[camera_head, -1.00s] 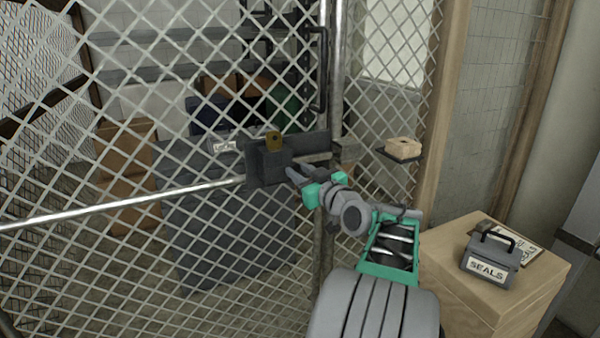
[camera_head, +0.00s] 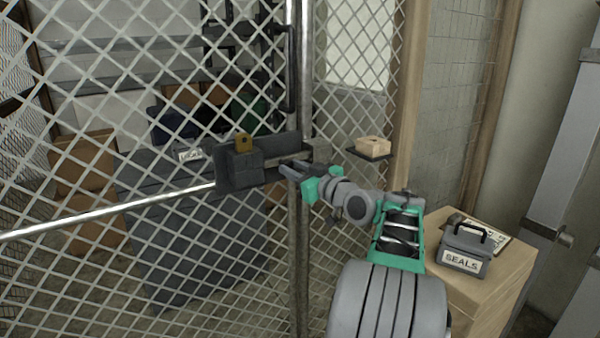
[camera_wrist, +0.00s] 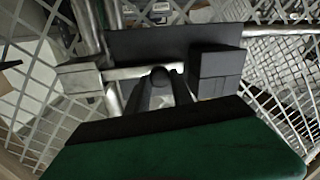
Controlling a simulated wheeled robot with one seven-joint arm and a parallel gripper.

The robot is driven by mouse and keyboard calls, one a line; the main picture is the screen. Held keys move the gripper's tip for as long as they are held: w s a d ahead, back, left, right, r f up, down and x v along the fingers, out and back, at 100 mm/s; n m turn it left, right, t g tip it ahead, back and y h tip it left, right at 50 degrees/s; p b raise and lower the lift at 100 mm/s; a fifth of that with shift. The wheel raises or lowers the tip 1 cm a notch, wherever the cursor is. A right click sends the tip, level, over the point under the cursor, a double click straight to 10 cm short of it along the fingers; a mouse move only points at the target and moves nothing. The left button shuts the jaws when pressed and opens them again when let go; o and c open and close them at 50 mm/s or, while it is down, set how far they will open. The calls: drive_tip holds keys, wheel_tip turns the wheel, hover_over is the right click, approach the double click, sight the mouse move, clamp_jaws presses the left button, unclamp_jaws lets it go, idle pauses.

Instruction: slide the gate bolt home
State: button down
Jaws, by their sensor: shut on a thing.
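The gate bolt is a pale bar (camera_wrist: 125,72) running across a dark plate (camera_head: 275,147) on the mesh gate. My gripper (camera_head: 287,171) is at the bolt, right of that block with a gap between. Its fingers are shut on the bolt's dark knob (camera_wrist: 160,76). In the wrist view the bar's left end meets a grey keeper (camera_wrist: 78,78) beside the post; how deep it sits there I cannot tell.
A steel post (camera_head: 304,80) stands at the gate's edge. A small shelf with a wooden block (camera_head: 373,145) is to its right. A wooden crate (camera_head: 495,290) carries a grey SEALS box (camera_head: 465,250). A bright rail (camera_head: 110,210) crosses the mesh at left.

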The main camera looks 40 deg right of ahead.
drive_tip(key=shift+d+r, duration=0.1)
drive_tip(key=shift+d, duration=0.05)
drive_tip(key=c, duration=1.2)
unclamp_jaws()
drive_tip(key=shift+d, duration=0.15)
drive_tip(key=shift+o, duration=0.5)
drive_tip(key=shift+s, duration=0.15)
drive_tip(key=s, duration=0.7)
drive_tip(key=shift+s, duration=0.3)
